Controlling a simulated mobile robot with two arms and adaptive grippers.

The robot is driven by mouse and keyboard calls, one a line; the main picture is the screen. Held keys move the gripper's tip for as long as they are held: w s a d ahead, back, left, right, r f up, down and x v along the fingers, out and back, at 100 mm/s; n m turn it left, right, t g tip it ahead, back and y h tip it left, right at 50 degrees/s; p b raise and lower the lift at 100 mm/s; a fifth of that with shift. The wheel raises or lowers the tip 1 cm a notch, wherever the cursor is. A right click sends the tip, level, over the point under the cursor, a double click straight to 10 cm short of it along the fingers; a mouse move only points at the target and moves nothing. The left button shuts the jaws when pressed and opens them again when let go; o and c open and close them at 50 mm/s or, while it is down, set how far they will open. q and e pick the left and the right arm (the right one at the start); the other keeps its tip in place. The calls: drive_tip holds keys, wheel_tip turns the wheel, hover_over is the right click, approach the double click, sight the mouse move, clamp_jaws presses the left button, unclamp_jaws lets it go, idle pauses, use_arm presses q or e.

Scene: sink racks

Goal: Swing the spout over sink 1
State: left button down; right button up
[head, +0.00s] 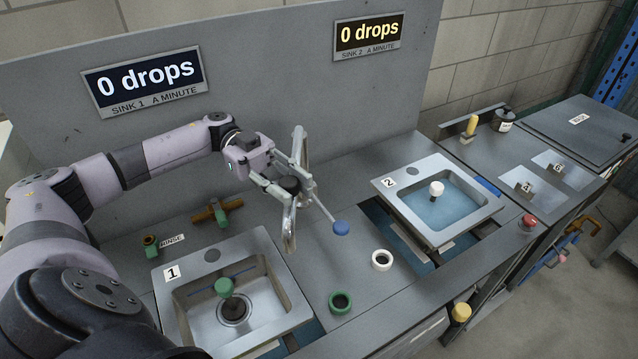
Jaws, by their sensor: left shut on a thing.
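My left gripper (297,196) is shut on the metal spout (290,228) between the two sinks, and its fingers hide much of it. A thin rod with a blue knob (341,228) sticks out to the right beside the gripper. Sink 1 (163,308), a steel basin marked 1, is at the lower left, with a green-topped plug (224,288) over its drain. Sink 2 (478,209), marked 2, is at the right, with a white-topped plug (436,189) in it. The spout's exact direction is hard to tell. My right gripper is not in view.
A green ring (340,303) and a white ring (382,261) lie on the counter between the sinks. A brass valve with a green part (220,211) is behind sink 1. Two displays (145,80) (369,34) on the back panel read 0 drops. A red button (528,222) is at the right.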

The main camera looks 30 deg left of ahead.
use_arm(q)
drive_tip(key=a+g, duration=0.1)
drive_tip(key=s+a+m, duration=0.1)
drive_tip(key=a+g, duration=0.1)
drive_tip(key=shift+s+m+g+y+b, duration=0.3)
drive_tip(key=shift+s+m+y+b, duration=0.05)
drive_tip(key=shift+m+y+b, duration=0.05)
drive_tip(key=c, duration=1.7)
unclamp_jaws()
drive_tip(key=o, duration=0.4)
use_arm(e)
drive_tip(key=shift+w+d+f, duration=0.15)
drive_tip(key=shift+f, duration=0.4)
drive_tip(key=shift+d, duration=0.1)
use_arm(q)
wheel_tip(320, 180, up, 10)
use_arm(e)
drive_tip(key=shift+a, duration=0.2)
